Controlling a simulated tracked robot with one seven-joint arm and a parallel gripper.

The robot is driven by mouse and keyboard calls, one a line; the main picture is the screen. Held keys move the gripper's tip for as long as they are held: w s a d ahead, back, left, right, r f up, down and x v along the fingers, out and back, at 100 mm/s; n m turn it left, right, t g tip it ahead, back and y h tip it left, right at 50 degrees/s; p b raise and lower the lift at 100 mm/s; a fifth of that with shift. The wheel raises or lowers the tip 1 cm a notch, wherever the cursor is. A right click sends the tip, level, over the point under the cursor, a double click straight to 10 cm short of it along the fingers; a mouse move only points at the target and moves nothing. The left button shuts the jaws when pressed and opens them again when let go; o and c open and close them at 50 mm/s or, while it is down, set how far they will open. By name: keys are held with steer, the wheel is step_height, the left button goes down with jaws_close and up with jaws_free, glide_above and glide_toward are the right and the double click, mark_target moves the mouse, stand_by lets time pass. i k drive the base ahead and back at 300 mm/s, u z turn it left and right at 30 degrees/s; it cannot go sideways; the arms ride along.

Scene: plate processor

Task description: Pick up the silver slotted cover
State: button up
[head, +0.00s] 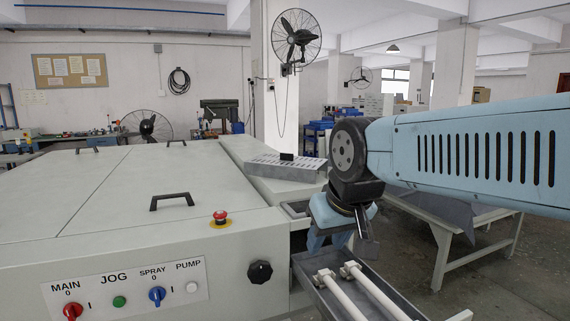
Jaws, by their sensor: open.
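In the head view the silver slotted cover (284,167) lies tilted on top of the right side of the grey machine. Rows of dark slots and a small black handle show on its upper face. My gripper (328,243) points down in front of the cover and a little to its right, apart from it. It is open, and I see nothing held in it.
The grey tray (322,297) with white rollers (367,292) juts out at the lower right. A table (470,222) stands at the right.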

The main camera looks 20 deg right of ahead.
mark_target(283, 166)
steer(key=u, duration=0.4)
steer(key=i, duration=1)
steer(key=z, duration=0.4)
